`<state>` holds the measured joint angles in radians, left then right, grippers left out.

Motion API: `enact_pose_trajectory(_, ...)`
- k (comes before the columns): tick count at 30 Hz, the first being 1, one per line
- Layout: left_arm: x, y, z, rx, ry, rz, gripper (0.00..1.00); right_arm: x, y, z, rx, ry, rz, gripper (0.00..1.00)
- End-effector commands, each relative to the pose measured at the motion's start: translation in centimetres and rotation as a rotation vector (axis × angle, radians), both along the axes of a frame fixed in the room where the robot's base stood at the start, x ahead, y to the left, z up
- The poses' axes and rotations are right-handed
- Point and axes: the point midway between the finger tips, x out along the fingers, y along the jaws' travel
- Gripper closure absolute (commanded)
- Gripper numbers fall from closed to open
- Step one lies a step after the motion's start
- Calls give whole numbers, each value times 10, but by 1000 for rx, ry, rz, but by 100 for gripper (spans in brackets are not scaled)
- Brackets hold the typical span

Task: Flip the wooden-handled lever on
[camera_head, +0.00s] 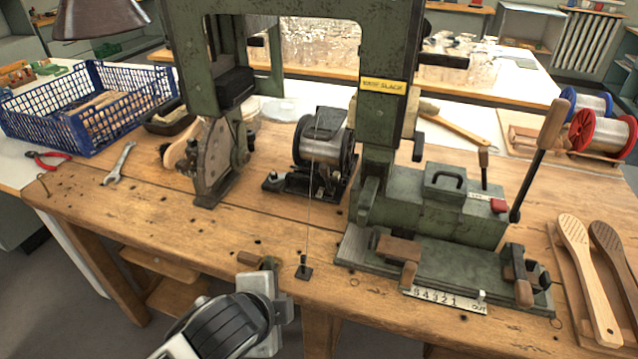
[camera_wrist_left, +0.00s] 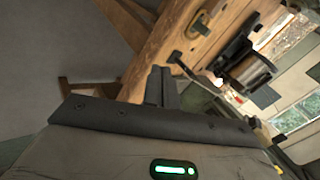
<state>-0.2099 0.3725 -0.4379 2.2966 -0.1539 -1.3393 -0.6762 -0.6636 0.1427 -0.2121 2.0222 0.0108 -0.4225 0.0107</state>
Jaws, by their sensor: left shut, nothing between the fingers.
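A tall lever with a wooden handle (camera_head: 544,138) on a dark shaft leans up and right at the right side of the green machine. My left gripper (camera_head: 268,264) is at the bench's front edge, far left of both levers. Its fingers are shut and empty, and they also show in the wrist view (camera_wrist_left: 160,82). My right gripper is not in view.
A spool (camera_head: 325,146) stands behind. Wooden cranks (camera_head: 398,251) sit at the machine's front. Wooden paddles (camera_head: 583,265) lie at the right. The left front bench is mostly clear.

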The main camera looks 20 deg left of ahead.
Motion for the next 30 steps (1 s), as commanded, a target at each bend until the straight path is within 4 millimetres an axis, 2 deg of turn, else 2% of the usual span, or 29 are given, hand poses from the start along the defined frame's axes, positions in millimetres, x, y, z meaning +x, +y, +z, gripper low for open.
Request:
enact_pose_trajectory(1,19,-1,8,127,-61,-126,100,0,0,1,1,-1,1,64)
enact_pose_trajectory(6,74,-5,31,655,-250,-571,100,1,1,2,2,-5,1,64)
enact_pose_trajectory(12,119,5,51,1233,-361,-925,100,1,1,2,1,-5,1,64)
enact_pose_trajectory(15,131,11,56,1419,-374,-1022,100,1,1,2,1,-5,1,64)
enact_pose_trajectory(20,139,16,60,1557,-377,-1089,100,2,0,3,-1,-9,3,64)
enact_pose_trajectory(30,139,16,60,1565,-378,-1095,100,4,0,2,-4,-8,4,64)
